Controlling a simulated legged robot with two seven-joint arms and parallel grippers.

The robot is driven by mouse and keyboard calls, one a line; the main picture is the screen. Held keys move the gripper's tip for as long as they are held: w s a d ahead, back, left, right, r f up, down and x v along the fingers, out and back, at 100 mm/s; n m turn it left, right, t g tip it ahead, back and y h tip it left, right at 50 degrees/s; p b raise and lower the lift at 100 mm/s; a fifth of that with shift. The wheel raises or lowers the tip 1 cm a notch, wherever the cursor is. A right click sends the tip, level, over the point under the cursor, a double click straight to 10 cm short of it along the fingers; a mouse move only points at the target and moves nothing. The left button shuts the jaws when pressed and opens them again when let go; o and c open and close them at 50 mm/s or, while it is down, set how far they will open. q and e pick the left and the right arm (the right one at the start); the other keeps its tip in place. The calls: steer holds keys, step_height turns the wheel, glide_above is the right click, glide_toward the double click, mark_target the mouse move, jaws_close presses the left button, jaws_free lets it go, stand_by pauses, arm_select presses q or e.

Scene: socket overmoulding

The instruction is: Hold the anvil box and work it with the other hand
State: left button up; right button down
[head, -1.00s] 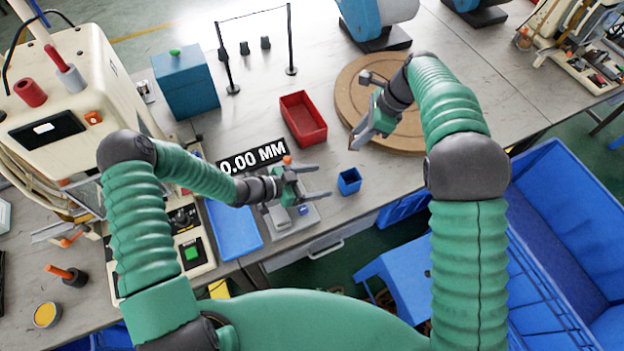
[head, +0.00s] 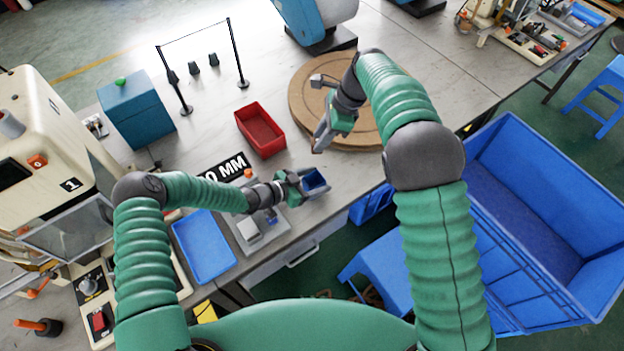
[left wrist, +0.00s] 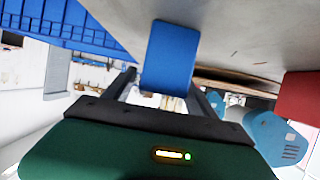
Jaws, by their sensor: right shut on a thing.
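I take the small blue open-topped box (head: 316,182) as the anvil box. In the head view it sits at the bench's front edge. My left gripper (head: 310,184) reaches it from the left, its fingers on either side. In the left wrist view the box (left wrist: 171,55) stands between the two fingers (left wrist: 165,98). A narrow gap shows on its left, so the fingers look open around it. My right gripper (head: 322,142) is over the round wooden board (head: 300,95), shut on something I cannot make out. A small grey block (head: 322,80) shows beside its wrist.
A red bin (head: 260,130) stands behind the left gripper. A grey device (head: 258,232) and a blue tray (head: 204,246) lie below the left forearm. A large blue crate (head: 540,215) is at right.

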arm_select(q)
steer(key=c, duration=0.4)
steer(key=shift+a, duration=0.45)
steer(key=c, duration=0.7)
arm_select(e)
steer(key=shift+a, duration=0.55)
arm_select(q)
steer(key=shift+c, duration=0.2)
arm_select(e)
steer(key=shift+f, duration=0.3)
arm_select(q)
steer(key=shift+d, duration=0.3)
arm_select(e)
steer(key=f, duration=0.1)
steer(key=d+f, duration=0.1)
steer(key=f, duration=0.3)
steer(key=shift+s+d+f, duration=0.1)
steer(key=shift+d+f, duration=0.05)
steer(key=shift+d, duration=0.15)
arm_select(q)
steer(key=shift+a, duration=0.25)
arm_select(e)
steer(key=f, duration=0.5)
steer(key=shift+a, duration=0.25)
arm_select(q)
steer(key=shift+d, duration=0.1)
arm_select(e)
steer(key=c, duration=1.1)
jaws_free()
steer(key=shift+d, duration=0.1)
